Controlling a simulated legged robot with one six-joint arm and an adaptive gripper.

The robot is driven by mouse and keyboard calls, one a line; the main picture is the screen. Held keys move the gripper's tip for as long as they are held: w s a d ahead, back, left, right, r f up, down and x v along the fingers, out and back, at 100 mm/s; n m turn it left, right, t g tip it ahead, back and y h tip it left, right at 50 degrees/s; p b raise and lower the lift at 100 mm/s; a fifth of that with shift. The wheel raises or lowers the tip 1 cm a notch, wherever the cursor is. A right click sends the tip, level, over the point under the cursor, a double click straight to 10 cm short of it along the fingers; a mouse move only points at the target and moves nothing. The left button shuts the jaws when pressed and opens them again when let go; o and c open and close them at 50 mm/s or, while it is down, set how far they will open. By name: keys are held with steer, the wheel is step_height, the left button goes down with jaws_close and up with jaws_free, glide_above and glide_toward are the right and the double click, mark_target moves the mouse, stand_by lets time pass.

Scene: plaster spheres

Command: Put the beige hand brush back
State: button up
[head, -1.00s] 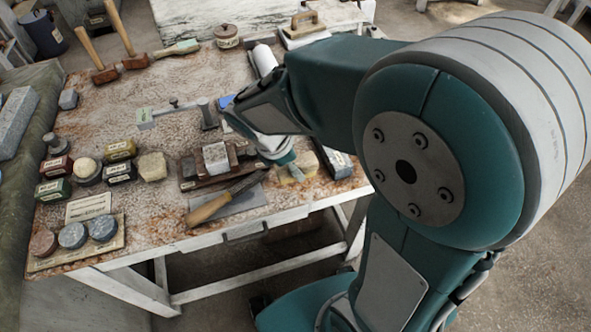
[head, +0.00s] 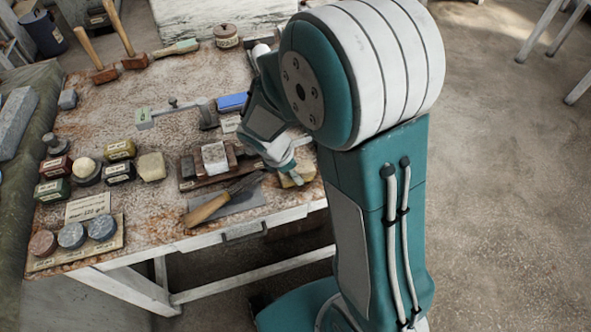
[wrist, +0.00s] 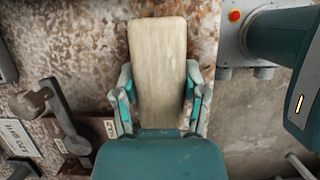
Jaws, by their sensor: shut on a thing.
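The beige hand brush (wrist: 158,62) shows in the wrist view as a long pale block with rounded corners, pointing away from my gripper. My gripper (wrist: 160,98) is shut on it, with one teal-and-grey finger on each side. In the head view my gripper (head: 290,168) is at the table's front right edge, and the brush (head: 298,178) shows as a small beige patch at its fingertips. My gripper hides part of the brush there. I cannot tell whether the brush touches the table.
Left of my gripper are a pale block (head: 214,157) on a dark wooden base and a wood-handled tool (head: 212,206). A blue block (head: 232,102) lies farther back. Mallets (head: 125,50) and a round lidded pot (head: 227,36) stand at the back. My arm covers the table's right side.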

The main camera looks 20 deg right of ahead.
steer(key=o, duration=1)
steer(key=shift+a, duration=0.2)
steer(key=shift+r, duration=0.15)
steer(key=v, duration=1.2)
steer(key=shift+s+d+r+m+t+y, duration=0.9)
steer(key=shift+s+r+m, duration=0.85)
steer(key=shift+s+m, duration=0.95)
steer(key=shift+s+d+r+m+t+y, duration=0.7)
steer(key=shift+s+r+m, duration=1.15)
steer(key=shift+m, duration=1.45)
steer(key=shift+s+d+r+m+t+y, duration=0.75)
steer(key=shift+s+r+m+t, duration=0.65)
steer(key=shift+s+m, duration=1.35)
steer(key=shift+w+d+r+m, duration=0.1)
steer(key=shift+w+r+m, duration=0.1)
steer(key=shift+w+m, duration=0.05)
